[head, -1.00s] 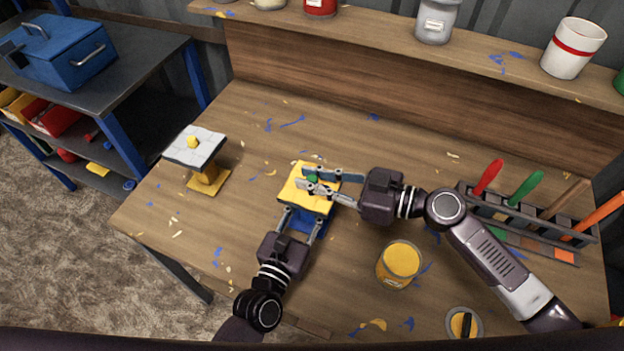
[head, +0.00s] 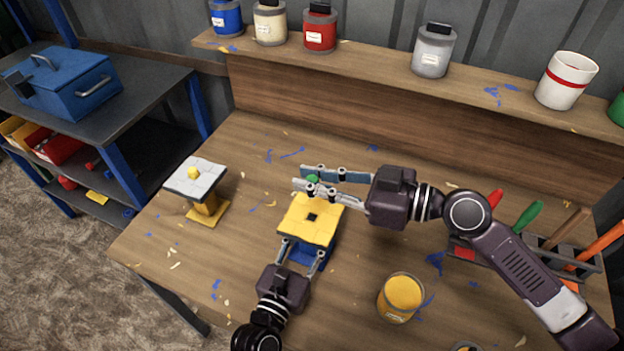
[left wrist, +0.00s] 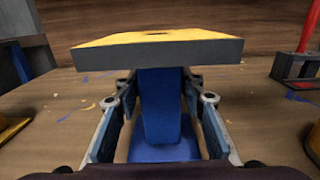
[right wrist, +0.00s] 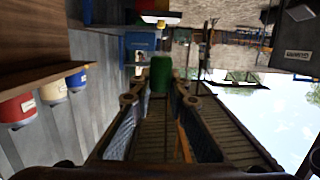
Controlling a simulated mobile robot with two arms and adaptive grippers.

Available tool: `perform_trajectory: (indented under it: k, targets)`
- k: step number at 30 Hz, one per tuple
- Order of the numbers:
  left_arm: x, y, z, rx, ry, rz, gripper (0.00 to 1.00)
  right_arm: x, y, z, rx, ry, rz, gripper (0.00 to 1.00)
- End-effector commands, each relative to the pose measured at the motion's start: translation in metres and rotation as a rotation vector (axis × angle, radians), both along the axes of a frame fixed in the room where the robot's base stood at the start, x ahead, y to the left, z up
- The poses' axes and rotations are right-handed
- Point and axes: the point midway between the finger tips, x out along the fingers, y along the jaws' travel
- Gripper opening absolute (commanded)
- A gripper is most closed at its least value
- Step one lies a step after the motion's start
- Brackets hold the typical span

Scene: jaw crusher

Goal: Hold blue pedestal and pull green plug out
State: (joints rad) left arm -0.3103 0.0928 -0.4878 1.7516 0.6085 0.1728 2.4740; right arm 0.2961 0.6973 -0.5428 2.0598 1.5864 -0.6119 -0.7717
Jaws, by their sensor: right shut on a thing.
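The blue pedestal (head: 309,256) has a flat yellow top (head: 318,231) with a dark square hole in its middle. It stands upright on the bench and its blue column (left wrist: 162,105) shows in the left wrist view. The green plug (head: 312,179) is out of the hole, held above and behind the yellow top. My right gripper (head: 311,181) is shut on it. The plug (right wrist: 160,74) also shows between the fingertips in the right wrist view.
A yellow pedestal (head: 208,207) with a grey top and yellow plug stands at left. An open yellow paint can (head: 401,296) stands right of the pedestal. A tool rack (head: 545,252) is at right. Paint cans line the back shelf (head: 380,60).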

Motion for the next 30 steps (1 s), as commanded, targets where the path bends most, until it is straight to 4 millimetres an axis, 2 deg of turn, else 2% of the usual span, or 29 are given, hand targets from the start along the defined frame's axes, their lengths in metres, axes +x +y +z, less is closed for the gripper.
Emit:
perform_trajectory:
  k: [1,3,14,17,24,30]
  targets:
    - [0.0,0.0,0.0,0.0,0.0,0.0,0.45,0.0,0.0,0.0,0.0,0.0,0.0,0.05]
    - [0.0,0.0,0.0,0.0,0.0,0.0,0.51,0.0,0.0,0.0,0.0,0.0,0.0,0.05]
    - [-0.006,0.002,-0.001,0.001,0.002,-0.001,0.51,0.0,0.0,0.0,0.0,0.0,0.0,0.05]
    - [-0.019,0.008,-0.001,0.001,0.003,-0.002,0.51,0.0,0.0,0.0,0.0,0.0,0.0,0.05]
    - [-0.067,0.027,-0.002,0.003,0.004,-0.003,0.51,0.0,0.0,0.0,0.0,0.0,0.0,0.05]
    - [-0.098,0.04,-0.001,0.002,0.002,-0.002,0.51,0.0,0.0,0.0,0.0,0.0,0.0,0.05]
